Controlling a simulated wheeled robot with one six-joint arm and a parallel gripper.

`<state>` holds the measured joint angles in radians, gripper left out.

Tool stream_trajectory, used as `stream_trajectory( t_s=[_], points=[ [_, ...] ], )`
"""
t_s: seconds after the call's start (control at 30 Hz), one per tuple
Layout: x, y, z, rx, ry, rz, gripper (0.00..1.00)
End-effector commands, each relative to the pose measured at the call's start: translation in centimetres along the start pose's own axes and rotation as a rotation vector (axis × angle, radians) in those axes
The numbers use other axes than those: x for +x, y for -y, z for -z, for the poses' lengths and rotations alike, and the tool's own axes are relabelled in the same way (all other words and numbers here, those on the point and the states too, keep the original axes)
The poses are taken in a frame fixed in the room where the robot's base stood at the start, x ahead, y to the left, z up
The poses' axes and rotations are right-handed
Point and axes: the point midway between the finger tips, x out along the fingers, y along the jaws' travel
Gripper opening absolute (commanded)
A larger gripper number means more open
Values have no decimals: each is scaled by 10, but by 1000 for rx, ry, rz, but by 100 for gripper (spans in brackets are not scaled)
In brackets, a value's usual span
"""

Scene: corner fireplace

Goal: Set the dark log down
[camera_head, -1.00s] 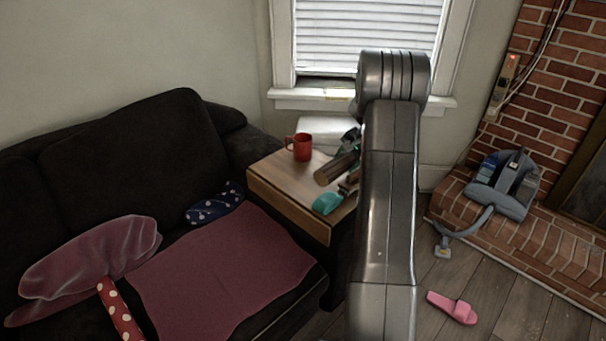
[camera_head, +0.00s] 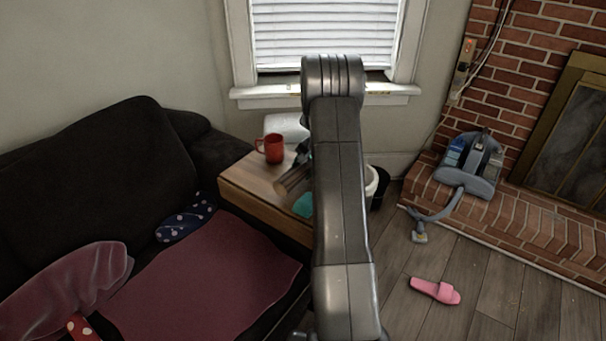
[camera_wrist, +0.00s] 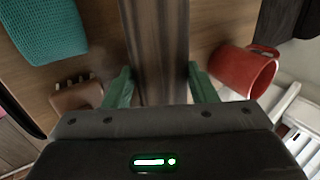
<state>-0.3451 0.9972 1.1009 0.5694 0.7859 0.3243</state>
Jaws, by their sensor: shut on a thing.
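The dark log (camera_head: 293,181) is in my gripper over the small wooden side table (camera_head: 243,187). In the wrist view the log (camera_wrist: 162,45) runs lengthwise between the two green fingers of my gripper (camera_wrist: 160,85), which is shut on it. In the head view my arm hides most of the gripper and part of the log. I cannot tell whether the log touches the tabletop. The red mug (camera_head: 271,148) stands on the table behind and left of the log. A teal cloth-like item (camera_head: 303,205) lies near the front edge.
In the wrist view a brown toothed object (camera_wrist: 76,97) lies left of the log, below the teal item. A dark sofa (camera_head: 110,160) adjoins the table on the left. A white bin (camera_head: 371,180) stands right of the table. A pink slipper (camera_head: 436,290) lies on the floor.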

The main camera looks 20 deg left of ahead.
Motion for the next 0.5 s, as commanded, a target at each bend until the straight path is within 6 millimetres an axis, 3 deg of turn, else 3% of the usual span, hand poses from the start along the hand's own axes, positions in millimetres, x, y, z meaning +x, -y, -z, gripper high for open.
stream_trajectory(
  t_s=[0.13,0.5],
  points=[
    [18,-10,0,1,1,0,14],
    [23,-13,0,0,0,0,14]
  ],
)
